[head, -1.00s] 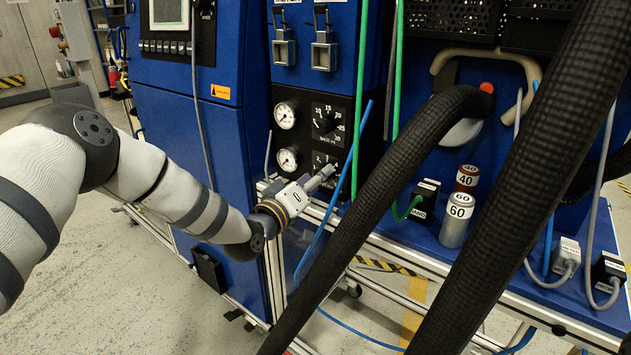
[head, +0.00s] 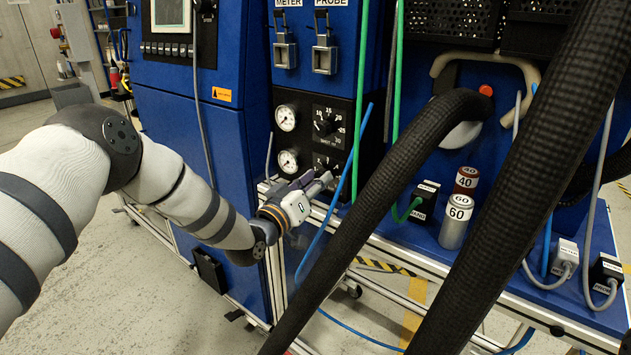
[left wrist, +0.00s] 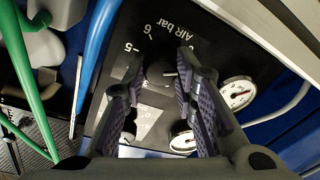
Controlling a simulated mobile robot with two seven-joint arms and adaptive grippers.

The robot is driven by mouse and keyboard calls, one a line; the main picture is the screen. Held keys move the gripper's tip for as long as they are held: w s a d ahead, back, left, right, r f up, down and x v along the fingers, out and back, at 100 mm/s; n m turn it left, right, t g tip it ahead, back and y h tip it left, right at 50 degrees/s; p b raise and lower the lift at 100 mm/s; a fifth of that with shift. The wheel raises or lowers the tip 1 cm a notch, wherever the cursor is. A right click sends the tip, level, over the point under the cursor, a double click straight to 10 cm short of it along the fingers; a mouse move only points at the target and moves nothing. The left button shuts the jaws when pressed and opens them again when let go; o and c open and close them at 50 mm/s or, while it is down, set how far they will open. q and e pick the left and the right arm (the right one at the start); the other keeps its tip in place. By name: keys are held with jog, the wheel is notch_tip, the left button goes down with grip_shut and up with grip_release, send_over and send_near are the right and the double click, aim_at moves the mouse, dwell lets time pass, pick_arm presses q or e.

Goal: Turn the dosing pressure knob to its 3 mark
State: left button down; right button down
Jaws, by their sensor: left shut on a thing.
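The dosing pressure knob (left wrist: 159,75) is a dark round knob on a black panel in the left wrist view. My left gripper (head: 323,178) is at the lower dial of this panel (head: 341,101) in the head view and largely covers the knob. In the left wrist view its two purple-padded fingers stand on either side of the knob, shut on it. Where the knob points is not clear. My right gripper is not in view.
Two gauges (head: 287,118) sit left of the dials, and an upper dial (head: 325,122) is above. A blue hose (head: 340,190) runs close beside my left gripper. Thick black hoses (head: 400,180) cross the right side. Weights (head: 457,222) stand on the blue bench.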

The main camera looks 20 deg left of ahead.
pick_arm(q)
jog(key=m, duration=0.5)
jog(key=shift+m+t+h, duration=0.3)
jog(key=shift+m, duration=0.1)
jog(key=m+h+p, duration=0.1)
jog(key=m, duration=0.6)
jog(key=shift+f, duration=0.15)
jog(key=m+h, duration=0.1)
jog(key=m, duration=0.5)
jog(key=shift+a, duration=0.15)
jog(key=m+g, duration=0.1)
jog(key=m, duration=0.5)
jog(key=shift+w+a+h, duration=0.1)
jog(key=shift+h, duration=0.3)
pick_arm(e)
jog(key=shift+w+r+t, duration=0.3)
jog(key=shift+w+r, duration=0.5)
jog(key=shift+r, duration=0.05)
pick_arm(q)
jog(key=shift+m, duration=0.3)
jog(key=c, duration=1.3)
grip_release()
